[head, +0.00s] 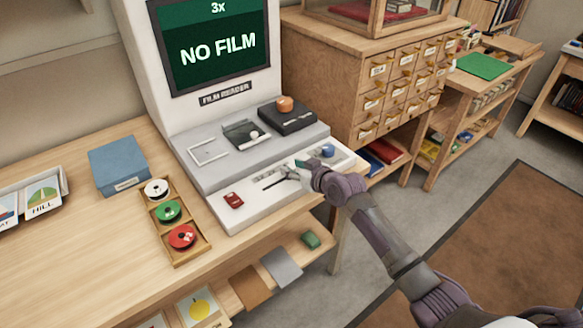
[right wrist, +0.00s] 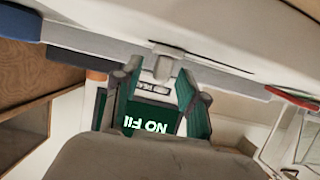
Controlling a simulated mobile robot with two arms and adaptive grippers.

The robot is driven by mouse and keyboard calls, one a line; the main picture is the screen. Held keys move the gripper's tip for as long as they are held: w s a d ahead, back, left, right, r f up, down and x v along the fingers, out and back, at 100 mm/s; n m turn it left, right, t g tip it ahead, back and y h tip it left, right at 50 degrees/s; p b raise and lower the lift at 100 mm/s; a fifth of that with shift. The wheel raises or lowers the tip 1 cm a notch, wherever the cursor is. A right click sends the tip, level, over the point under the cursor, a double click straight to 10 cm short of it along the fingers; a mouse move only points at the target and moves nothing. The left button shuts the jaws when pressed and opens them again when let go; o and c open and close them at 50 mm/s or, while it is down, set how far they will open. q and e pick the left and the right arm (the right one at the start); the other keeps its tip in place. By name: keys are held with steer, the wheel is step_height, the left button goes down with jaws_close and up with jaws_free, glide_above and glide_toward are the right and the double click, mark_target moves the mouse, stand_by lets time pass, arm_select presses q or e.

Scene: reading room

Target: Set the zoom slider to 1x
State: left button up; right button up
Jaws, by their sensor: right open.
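The film reader (head: 150,60) stands on the wooden desk. Its green screen (head: 215,45) reads "3x" and "NO FILM". The sloped front panel (head: 250,205) has a dark slider slot (head: 272,184). My right gripper (head: 290,174) is at the right end of this slot and hides the slider knob in the head view. In the right wrist view a light grey knob (right wrist: 164,66) sticks out of the panel, between the two fingertips of my open right gripper (right wrist: 162,80). I cannot tell whether a finger touches it. My left gripper is not in view.
A red switch (head: 233,200) is left of the slot, and a blue knob (head: 328,150) is close right of my gripper. A wooden tray (head: 178,222) of reels and a blue box (head: 118,165) stand left. A drawer cabinet (head: 350,70) is behind.

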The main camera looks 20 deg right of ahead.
steer(key=shift+w+a+f, duration=0.2)
steer(key=shift+w+f, duration=0.05)
steer(key=shift+w, duration=0.25)
jaws_close()
